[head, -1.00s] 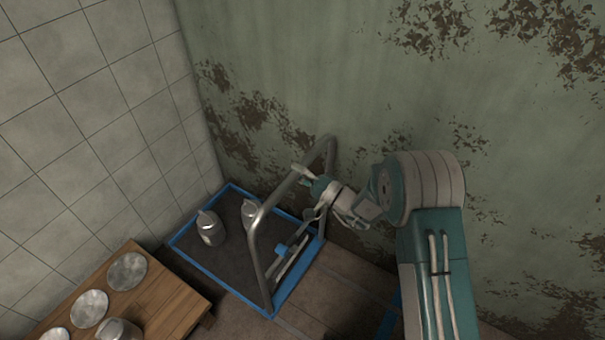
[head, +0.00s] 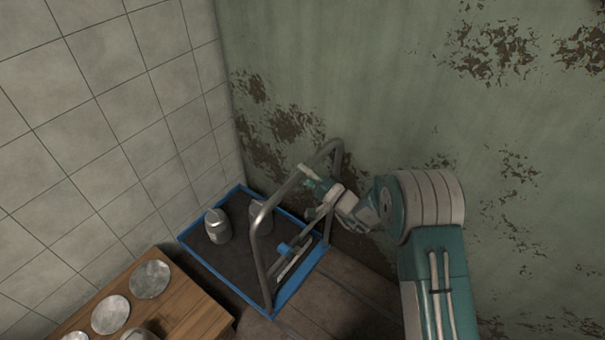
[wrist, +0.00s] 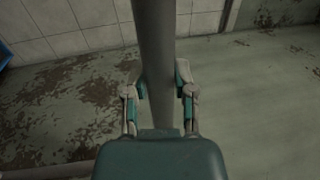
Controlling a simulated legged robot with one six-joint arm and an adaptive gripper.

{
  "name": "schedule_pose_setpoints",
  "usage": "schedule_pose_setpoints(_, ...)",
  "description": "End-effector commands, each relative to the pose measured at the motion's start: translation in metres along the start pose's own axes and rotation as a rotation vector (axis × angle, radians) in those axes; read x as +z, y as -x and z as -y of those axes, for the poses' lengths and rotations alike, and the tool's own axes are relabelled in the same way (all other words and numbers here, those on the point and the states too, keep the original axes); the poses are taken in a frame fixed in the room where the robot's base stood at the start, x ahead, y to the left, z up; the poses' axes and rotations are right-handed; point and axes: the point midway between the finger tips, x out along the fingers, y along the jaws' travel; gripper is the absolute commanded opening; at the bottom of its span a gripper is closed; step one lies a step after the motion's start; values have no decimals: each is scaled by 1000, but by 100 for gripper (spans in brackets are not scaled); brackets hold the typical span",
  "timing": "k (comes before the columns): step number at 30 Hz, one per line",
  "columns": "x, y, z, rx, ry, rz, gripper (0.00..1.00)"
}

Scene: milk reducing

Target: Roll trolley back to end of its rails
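The trolley (head: 236,292) is a low dark tray with a blue rim and a bent grey metal handle (head: 262,240). It stands in the corner where the tiled wall meets the green wall. Two metal cans ride on it, one at the left (head: 217,228) and one partly behind the handle (head: 261,217). My gripper (head: 308,180) is at the handle's upper bar. In the wrist view the bar (wrist: 156,50) runs between the two fingers (wrist: 160,92), which look closed on it from both sides. The rails cannot be made out clearly.
A wooden bench (head: 190,308) with several round metal lids and a can stands at the lower left, close to the trolley's near side. The tiled wall (head: 110,110) is left and the peeling green wall (head: 400,70) is behind. Floor (head: 340,300) is clear to the right.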

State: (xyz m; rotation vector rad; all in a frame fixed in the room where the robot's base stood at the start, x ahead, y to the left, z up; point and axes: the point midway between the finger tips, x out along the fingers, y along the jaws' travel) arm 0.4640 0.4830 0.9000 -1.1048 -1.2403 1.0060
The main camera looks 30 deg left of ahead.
Motion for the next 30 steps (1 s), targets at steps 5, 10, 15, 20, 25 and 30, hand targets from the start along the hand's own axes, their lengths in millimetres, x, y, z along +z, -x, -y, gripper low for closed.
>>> schedule_pose_setpoints(5, 1, -7, 7, -16, 11, 8, 43)
schedule_pose_setpoints(10, 0, -6, 5, -11, 8, 6, 69)
schedule_pose_setpoints(15, 0, -4, 3, -8, 5, 4, 69)
schedule_pose_setpoints(20, -1, 3, 3, -6, 4, 2, 69)
schedule_pose_setpoints(25, -1, 30, 3, -4, 3, -1, 69)
schedule_pose_setpoints(30, -1, 66, 2, -3, 5, -1, 69)
